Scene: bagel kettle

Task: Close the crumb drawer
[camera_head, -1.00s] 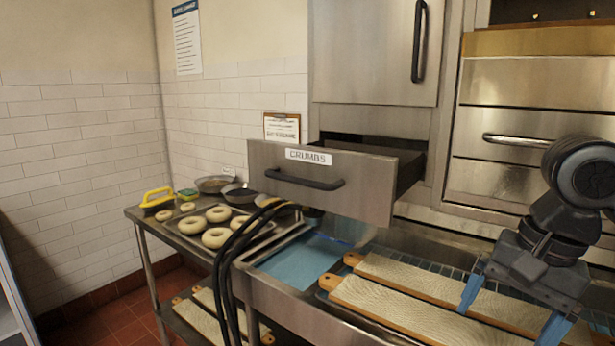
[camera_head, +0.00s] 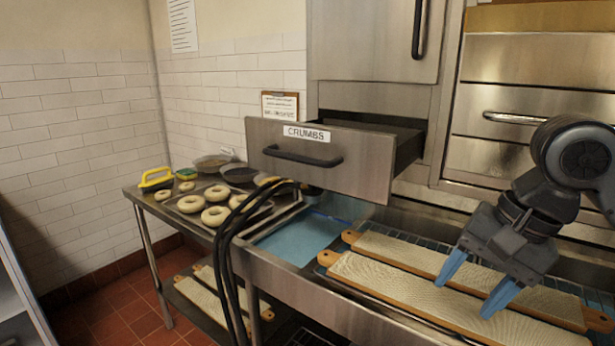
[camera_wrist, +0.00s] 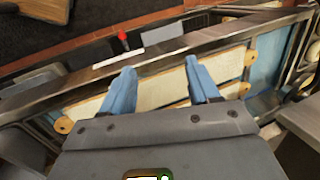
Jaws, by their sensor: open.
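The crumb drawer (camera_head: 330,172) is a steel drawer with a white "CRUMBS" label and a dark bar handle (camera_head: 302,157). In the head view it stands pulled out from the steel cabinet, its dark inside and right side wall showing. My gripper (camera_head: 472,284) is to the right of the drawer and lower, over the wooden boards, apart from the drawer. Its two blue fingers are spread with nothing between them. In the wrist view the gripper (camera_wrist: 159,85) also shows open above the boards; I cannot make out the drawer there.
Long wooden boards (camera_head: 400,295) lie on a rack below my gripper. A blue-bottomed basin (camera_head: 300,238) lies under the drawer, with black hoses (camera_head: 228,270) in front. A tray of bagels (camera_head: 215,217) is at left. A steel oven (camera_head: 535,115) stands behind my arm.

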